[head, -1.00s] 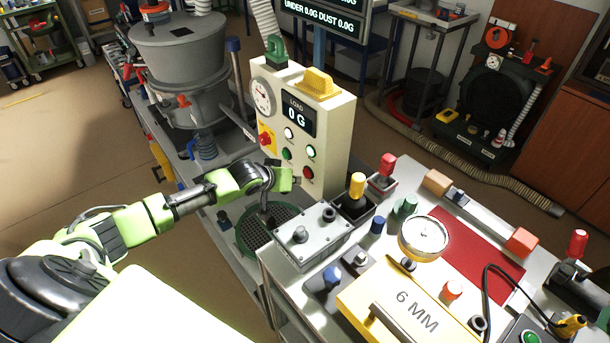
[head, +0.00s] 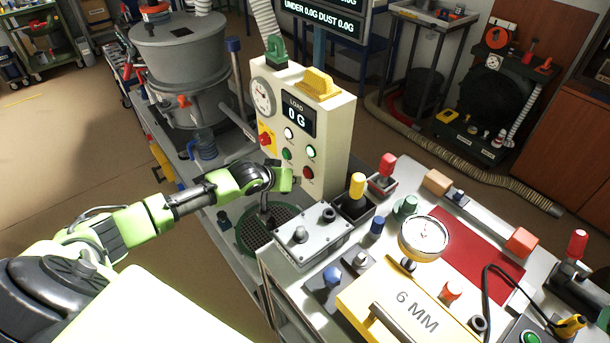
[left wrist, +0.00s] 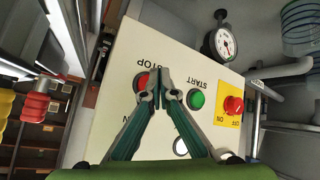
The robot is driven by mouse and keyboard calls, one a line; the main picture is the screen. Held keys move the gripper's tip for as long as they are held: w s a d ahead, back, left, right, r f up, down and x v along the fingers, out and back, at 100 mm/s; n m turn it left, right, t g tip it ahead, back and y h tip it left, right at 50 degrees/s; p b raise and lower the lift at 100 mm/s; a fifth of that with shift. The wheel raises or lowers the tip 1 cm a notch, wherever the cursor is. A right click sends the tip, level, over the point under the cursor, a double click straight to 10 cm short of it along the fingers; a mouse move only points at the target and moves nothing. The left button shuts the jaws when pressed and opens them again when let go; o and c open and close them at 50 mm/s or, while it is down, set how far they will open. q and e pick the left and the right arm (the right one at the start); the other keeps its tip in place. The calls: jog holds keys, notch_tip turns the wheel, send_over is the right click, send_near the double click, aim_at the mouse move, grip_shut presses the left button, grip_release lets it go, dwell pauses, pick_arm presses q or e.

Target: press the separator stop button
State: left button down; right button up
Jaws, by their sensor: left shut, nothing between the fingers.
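The red stop button (head: 308,172) is at the lower right of the cream control panel (head: 335,130) in the head view. In the left wrist view the red button (left wrist: 141,82) sits by the STOP label, partly hidden by my fingers. My left gripper (head: 293,180) is shut and empty, just left of the red button in the head view. In the left wrist view its fingertips (left wrist: 160,80) lie between the stop button and the green START button (left wrist: 196,99), nearer the red one. I cannot tell whether they touch the panel.
A white button (left wrist: 181,147) and a red on/off knob (left wrist: 233,105) on a yellow plate are on the same panel. A grey box (head: 312,240) and a crowded bench stand in front of the panel. The grey separator vessel (head: 180,55) is behind left.

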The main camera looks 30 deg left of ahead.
pick_arm(q)
jog(key=shift+w, duration=0.15)
jog(key=shift+w+d, duration=0.15)
jog(key=shift+w, duration=0.1)
jog(key=shift+w+d, duration=0.2)
jog(key=shift+w, duration=0.25)
dwell(0.6)
jog(key=shift+r, duration=0.1)
jog(key=shift+s+a+p, duration=0.2)
jog(key=shift+s+p, duration=0.25)
jog(key=shift+s+a+p, duration=0.2)
jog(key=shift+s+p, duration=0.2)
jog(key=shift+s, duration=0.05)
